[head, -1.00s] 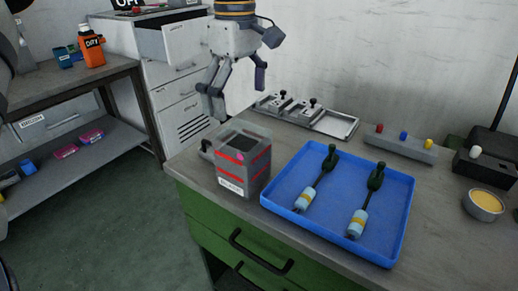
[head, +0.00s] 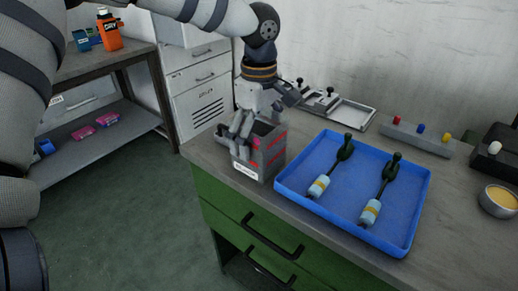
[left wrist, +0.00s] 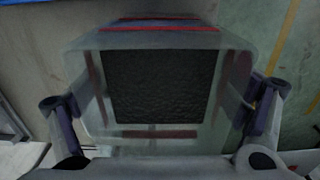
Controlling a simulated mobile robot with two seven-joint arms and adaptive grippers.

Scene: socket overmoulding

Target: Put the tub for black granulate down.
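The tub for black granulate (head: 268,158) is a grey, see-through box with red bands and a white label. It stands upright on the counter by its front left corner, beside the blue tray. In the left wrist view the dark granulate (left wrist: 162,88) shows inside it. My left gripper (head: 250,125) is down at the tub, its fingers spread to either side of it. In the left wrist view the fingers (left wrist: 165,115) lie close by the tub's two side walls. Whether they press on the walls is not clear. My right gripper is not in view.
The blue tray (head: 340,222) with two tool-like pieces lies right of the tub. Behind are a metal fixture tray (head: 352,115) and a grey block with coloured knobs (head: 420,138). A bowl (head: 498,200) stands far right. The counter edge is near the tub.

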